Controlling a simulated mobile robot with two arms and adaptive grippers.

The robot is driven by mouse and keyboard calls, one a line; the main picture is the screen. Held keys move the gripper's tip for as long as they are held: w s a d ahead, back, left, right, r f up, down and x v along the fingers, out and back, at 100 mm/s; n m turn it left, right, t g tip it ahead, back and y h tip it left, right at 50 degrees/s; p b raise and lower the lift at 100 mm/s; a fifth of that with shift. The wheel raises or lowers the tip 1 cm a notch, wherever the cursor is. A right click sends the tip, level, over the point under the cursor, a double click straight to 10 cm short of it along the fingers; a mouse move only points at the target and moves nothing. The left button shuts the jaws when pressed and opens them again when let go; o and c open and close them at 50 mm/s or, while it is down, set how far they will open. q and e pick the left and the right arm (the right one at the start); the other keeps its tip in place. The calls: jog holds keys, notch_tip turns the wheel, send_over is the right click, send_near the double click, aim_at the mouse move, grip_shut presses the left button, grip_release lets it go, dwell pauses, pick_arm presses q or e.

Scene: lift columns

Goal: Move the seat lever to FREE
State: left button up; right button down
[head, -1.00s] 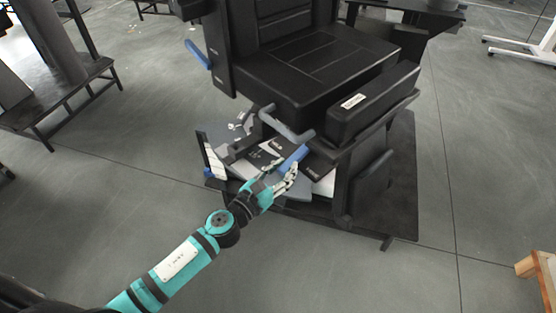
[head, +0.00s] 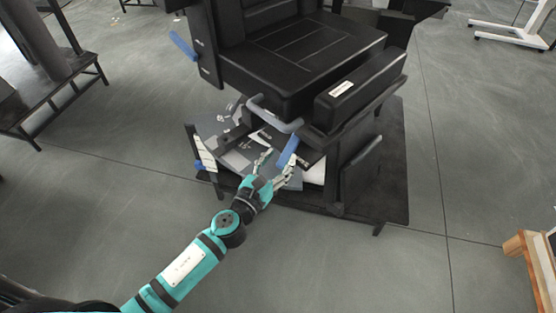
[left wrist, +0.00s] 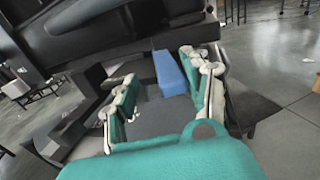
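The seat lever with a blue grip (head: 287,152) sticks out low at the front of the black seat (head: 302,55); I cannot read a FREE marking. My left gripper (head: 274,168) is open at the lever, with the blue grip near its right finger in the head view. In the left wrist view the blue grip (left wrist: 170,73) lies ahead between the open fingers (left wrist: 163,95), closer to the right finger. I cannot tell whether they touch. My right gripper is not in view.
A grey curved handle (head: 272,114) is just above the lever. A black armrest-like block (head: 362,90) is to the right. Another blue-gripped lever (head: 183,46) is at the upper left. Open grey floor lies in front of the black base (head: 394,190).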

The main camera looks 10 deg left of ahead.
pick_arm(q)
jog(key=shift+s, duration=0.1)
jog(key=shift+s+a+f, duration=0.1)
jog(key=shift+s+a, duration=0.05)
jog(key=shift+s, duration=0.15)
jog(key=v, duration=1.1)
jog(key=shift+s, duration=0.1)
dwell(0.3)
